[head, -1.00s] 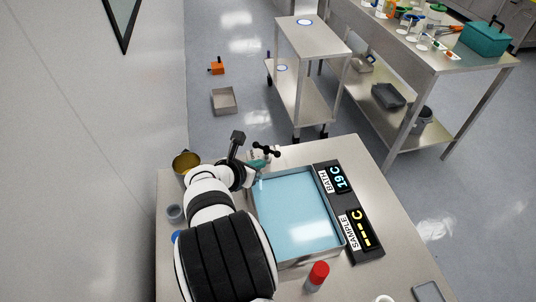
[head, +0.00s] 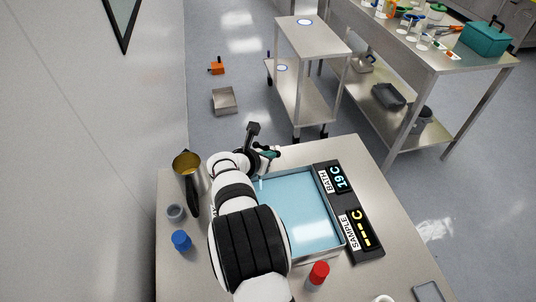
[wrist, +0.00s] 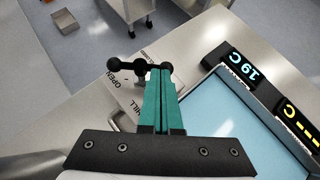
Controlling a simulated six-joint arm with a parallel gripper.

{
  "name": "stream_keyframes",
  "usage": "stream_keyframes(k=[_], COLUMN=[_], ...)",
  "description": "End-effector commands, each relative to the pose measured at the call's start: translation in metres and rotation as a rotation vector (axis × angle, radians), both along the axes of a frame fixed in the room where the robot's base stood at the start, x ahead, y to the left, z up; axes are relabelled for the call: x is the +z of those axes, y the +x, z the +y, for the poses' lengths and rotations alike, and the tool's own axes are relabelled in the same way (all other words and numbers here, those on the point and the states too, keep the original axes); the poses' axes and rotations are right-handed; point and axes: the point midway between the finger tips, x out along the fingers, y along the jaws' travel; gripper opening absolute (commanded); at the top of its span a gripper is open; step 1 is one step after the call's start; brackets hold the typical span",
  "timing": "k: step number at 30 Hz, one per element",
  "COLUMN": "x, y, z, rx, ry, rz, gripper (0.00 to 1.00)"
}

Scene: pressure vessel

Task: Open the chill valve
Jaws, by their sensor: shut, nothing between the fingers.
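The chill valve's black handle (wrist: 139,66) has ball ends and sits over a pale plate (wrist: 122,88) with partly hidden "OPEN" and "CHILL" lettering. It lies roughly crosswise in the wrist view. My gripper (wrist: 160,70) has teal fingers, shut together and empty. The fingertips are at the right part of the handle and overlap it in the picture; I cannot tell whether they touch. In the head view, my gripper (head: 267,154) is at the bath's far left corner, and my arm hides most of the valve.
The blue water bath (head: 300,212) is right of my arm. Its display panel (head: 350,212) shows BATH 19 C and SAMPLE dashes. A metal jug (head: 186,165), grey cup (head: 175,212) and blue-capped item (head: 181,240) stand left. A red-capped tube (head: 318,275) stands in front.

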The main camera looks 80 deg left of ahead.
Motion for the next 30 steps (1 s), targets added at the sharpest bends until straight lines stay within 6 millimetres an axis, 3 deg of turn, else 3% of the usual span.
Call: stream_keyframes(k=[30], x=[0.0], y=[0.012], z=[0.0], rx=[0.015], ry=[-0.001], rz=[-0.001], gripper=[0.0])
